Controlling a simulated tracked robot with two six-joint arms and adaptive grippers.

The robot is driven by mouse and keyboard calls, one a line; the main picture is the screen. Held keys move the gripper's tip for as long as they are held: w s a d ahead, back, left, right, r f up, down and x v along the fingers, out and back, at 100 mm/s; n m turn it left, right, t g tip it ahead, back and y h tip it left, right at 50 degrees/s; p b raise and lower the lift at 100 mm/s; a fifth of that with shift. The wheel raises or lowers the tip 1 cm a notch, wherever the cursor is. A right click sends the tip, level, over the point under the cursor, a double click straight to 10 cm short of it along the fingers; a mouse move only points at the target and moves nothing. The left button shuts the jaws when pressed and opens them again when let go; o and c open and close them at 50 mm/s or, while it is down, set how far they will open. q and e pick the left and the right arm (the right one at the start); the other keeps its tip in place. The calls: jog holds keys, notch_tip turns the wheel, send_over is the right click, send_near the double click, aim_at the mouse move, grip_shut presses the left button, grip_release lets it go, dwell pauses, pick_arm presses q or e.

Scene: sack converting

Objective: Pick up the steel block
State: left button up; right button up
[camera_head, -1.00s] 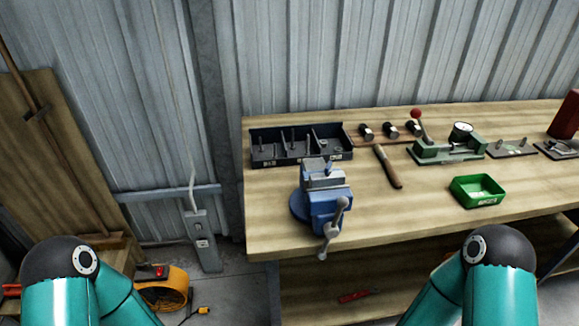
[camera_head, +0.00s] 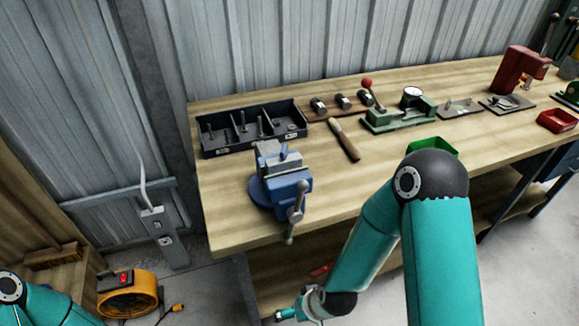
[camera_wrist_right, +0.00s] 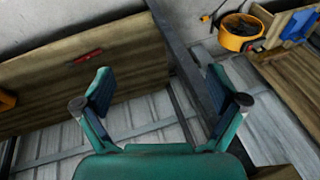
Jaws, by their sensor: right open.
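A blue vise (camera_head: 280,188) stands at the near left part of the wooden bench. A small grey piece (camera_head: 283,153) shows at the top of its grey jaws; it may be the steel block, but it is too small to be sure. My right gripper (camera_wrist_right: 160,88) is open with nothing between its fingers. In the head view my right gripper (camera_head: 290,313) is partly visible at the bottom, below the bench top and in front of the vise. My left gripper is out of view; only part of that arm shows at the lower left.
A yellow fan (camera_head: 128,295) stands on the floor. A red tool (camera_wrist_right: 87,56) lies on the lower shelf.

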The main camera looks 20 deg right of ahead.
jog(key=w+r+n+t+h, duration=0.1)
jog(key=w+r+t, duration=0.1)
jog(key=w+r, duration=0.3)
jog(key=w+r+t, duration=0.2)
jog(key=r, duration=0.5)
notch_tip(320, 180, up, 17)
jog(key=w+d+t+h, duration=0.1)
jog(key=w+d+t, duration=0.1)
jog(key=t, duration=0.4)
send_near(286, 162)
jog(key=f+v, duration=0.1)
jog(key=v, duration=0.4)
jog(key=shift+n+h, duration=0.3)
jog(key=x, duration=0.7)
jog(key=a+x, duration=0.1)
jog(key=x, duration=0.2)
jog(key=shift+w+r+b, duration=0.2)
jog(key=shift+w+b, duration=0.05)
jog(key=shift+b, duration=0.15)
jog(key=shift+b+x, duration=0.4)
jog(key=shift+x, duration=2.55)
jog(key=shift+d+r+t, duration=0.1)
jog(key=shift+t, duration=0.2)
jog(key=c, duration=1.2)
jog(key=shift+r, duration=0.15)
jog(key=c, duration=0.4)
